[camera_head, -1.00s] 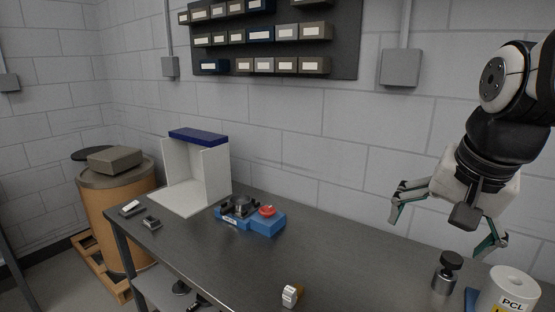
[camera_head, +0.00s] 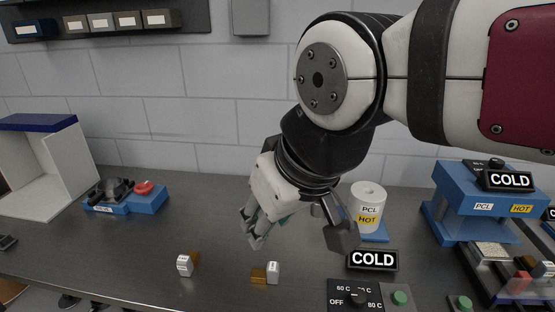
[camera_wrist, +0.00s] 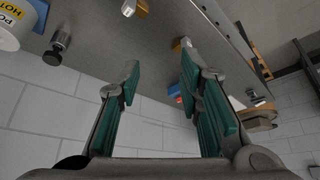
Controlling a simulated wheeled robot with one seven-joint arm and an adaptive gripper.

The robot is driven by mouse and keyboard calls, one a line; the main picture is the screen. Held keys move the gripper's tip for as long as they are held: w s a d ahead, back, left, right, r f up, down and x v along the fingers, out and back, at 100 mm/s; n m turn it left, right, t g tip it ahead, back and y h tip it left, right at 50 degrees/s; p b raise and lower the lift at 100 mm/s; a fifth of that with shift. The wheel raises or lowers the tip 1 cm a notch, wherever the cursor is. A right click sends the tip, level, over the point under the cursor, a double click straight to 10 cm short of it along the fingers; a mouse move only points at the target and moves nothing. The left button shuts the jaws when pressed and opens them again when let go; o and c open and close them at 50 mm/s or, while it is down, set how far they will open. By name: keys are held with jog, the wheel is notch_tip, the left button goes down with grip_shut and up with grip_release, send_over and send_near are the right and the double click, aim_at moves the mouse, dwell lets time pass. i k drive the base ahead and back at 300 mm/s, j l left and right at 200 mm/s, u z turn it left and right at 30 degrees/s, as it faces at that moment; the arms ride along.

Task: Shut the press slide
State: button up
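The blue press (camera_head: 462,196) stands at the right of the bench in the head view, with PCL and HOT labels on its top block. Its slide (camera_head: 492,254), a pale metal plate on a low base, shows in front of and below the blue block, and seems to stick out toward the front.
A white PCL HOT drum (camera_head: 369,204) stands between my gripper and the press. A COLD sign (camera_head: 373,260) and a dial box (camera_head: 355,295) lie at the front. Small blocks (camera_head: 187,263) and (camera_head: 266,273) are on the bench. A blue device with a red button (camera_head: 143,190) stands left.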

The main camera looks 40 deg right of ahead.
aim_at(535, 294)
jog(key=z, duration=2.6)
jog(key=k+j+z, duration=0.1)
jog(key=j, duration=0.25)
jog(key=k+j+z, duration=0.1)
jog(key=j, duration=0.2)
jog(key=k+j+z, duration=0.1)
jog(key=j, duration=0.25)
